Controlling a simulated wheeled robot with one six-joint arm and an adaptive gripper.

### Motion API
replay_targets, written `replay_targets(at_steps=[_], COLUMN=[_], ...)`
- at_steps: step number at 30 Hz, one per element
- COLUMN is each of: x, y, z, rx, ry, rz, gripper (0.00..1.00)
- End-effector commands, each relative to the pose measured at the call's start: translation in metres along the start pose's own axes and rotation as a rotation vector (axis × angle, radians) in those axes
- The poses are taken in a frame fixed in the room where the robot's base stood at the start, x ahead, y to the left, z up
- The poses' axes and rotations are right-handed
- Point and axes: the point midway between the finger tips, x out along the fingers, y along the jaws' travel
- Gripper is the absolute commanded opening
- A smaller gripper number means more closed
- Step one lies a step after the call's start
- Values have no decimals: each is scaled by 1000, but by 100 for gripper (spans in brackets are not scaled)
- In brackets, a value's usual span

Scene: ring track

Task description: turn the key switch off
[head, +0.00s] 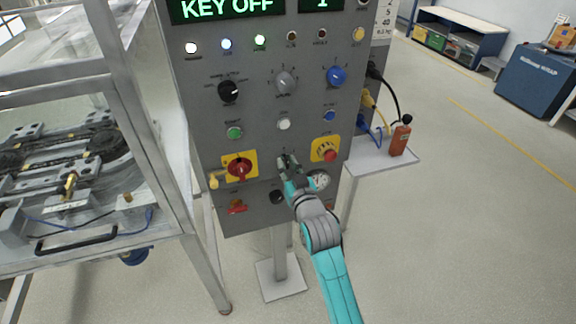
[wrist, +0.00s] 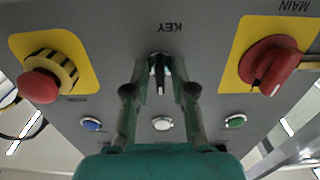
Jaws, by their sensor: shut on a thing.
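The grey control panel (head: 258,100) carries the key switch, whose black key (wrist: 159,73) shows below an upside-down "KEY" label in the wrist view. The key points straight along the picture's vertical there. My gripper (head: 287,162) reaches the panel's lower middle in the head view and hides the key switch. In the wrist view my gripper (wrist: 160,80) has its two fingers on either side of the key, shut on it. The display (head: 228,7) at the panel's top reads "KEY OFF".
A red rotary main switch (head: 239,168) on a yellow plate is left of my gripper, and a red emergency button (head: 330,155) is to the right.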

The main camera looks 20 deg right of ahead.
Motion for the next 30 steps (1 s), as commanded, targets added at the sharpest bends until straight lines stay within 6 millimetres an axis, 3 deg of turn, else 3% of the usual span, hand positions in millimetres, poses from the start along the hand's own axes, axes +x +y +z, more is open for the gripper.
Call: replay_targets(at_steps=[13, 14, 15, 25, 30], x=[0, 0, 0, -1, -16], y=[0, 0, 0, 0, 0], z=[1, 1, 1, 0, 1], rx=[-12, -12, -12, -11, -11], ry=[-2, -2, -2, -1, -2], rz=[0, 0, 0, 0, 0], gripper=[0, 27, 34, 34, 34])
